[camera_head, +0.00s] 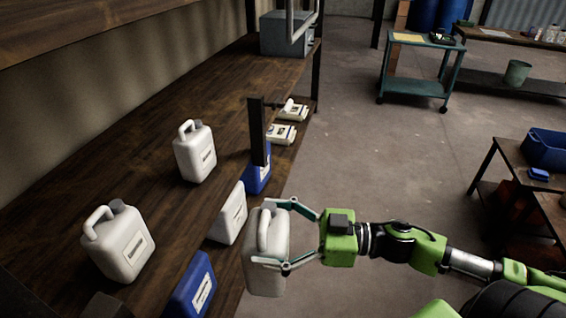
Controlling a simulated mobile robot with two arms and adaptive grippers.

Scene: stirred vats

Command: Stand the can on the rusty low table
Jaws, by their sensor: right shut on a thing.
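A pale grey-white can (262,272) with a top handle is between the two fingers of my right gripper (277,236). The gripper is shut on its sides. The can is upright, at the front edge of the long wooden bench; I cannot tell if it touches the bench. A low dark table (513,153) stands at the right edge, cut off by the frame; it may be the rusty low table, but rust is not clear. My left gripper is not in view.
On the bench (150,150) stand white canisters (195,155) (120,245) and blue ones (193,287). A dark post (257,130) rises near the held can. The low table bears a blue crate (546,150). A green cart (415,85) stands farther back. The floor between is clear.

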